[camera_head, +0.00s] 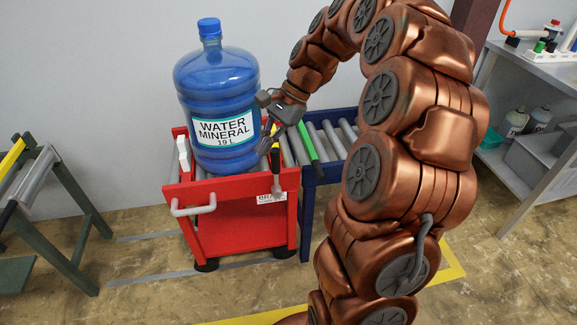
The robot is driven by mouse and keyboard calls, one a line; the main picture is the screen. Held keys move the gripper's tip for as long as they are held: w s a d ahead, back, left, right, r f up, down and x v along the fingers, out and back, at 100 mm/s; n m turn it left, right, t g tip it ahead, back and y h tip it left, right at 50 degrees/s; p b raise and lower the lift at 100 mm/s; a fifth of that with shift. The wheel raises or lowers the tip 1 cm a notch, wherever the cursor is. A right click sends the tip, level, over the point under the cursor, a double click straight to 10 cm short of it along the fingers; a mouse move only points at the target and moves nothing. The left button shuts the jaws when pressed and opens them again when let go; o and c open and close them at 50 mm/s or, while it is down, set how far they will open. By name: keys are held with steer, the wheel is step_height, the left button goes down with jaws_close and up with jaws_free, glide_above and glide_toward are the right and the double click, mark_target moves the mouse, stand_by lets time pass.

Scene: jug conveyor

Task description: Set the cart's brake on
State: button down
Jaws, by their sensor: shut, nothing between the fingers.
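A red cart (237,231) stands in the middle of the head view with a large blue water jug (205,97) upright on its top. My gripper (265,147) is shut and empty, beside the jug's right side and just above the lever's top. I cannot tell whether it touches the lever or the jug. The gripper hides part of the jug's edge.
A blue roller conveyor (310,170) with a green bar (308,142) adjoins the cart on the right. Another roller stand (74,205) is at the left. A grey bench (535,80) with bottles below stands right. Floor in front of the cart is clear.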

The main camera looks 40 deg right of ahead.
steer(key=w+d+f+m+t+b, duration=0.2)
steer(key=d+f+m, duration=0.3)
steer(key=d, duration=0.6)
steer(key=w+d+f+m+t+b, duration=0.1)
steer(key=d+f+m, duration=0.4)
steer(key=d, duration=0.6)
steer(key=shift+w+d+f+t+y+b, duration=0.35)
steer(key=shift+f+t+b, duration=0.25)
steer(key=shift+b, duration=0.6)
glide_toward(276, 172)
steer(key=d+f, duration=0.2)
steer(key=w+a, duration=0.1)
steer(key=w+a+b, duration=0.1)
steer(key=a, duration=0.1)
steer(key=shift+w+a, duration=0.35)
steer(key=shift+w, duration=0.05)
steer(key=shift+a+r+p, duration=0.1)
steer(key=shift+p, duration=0.2)
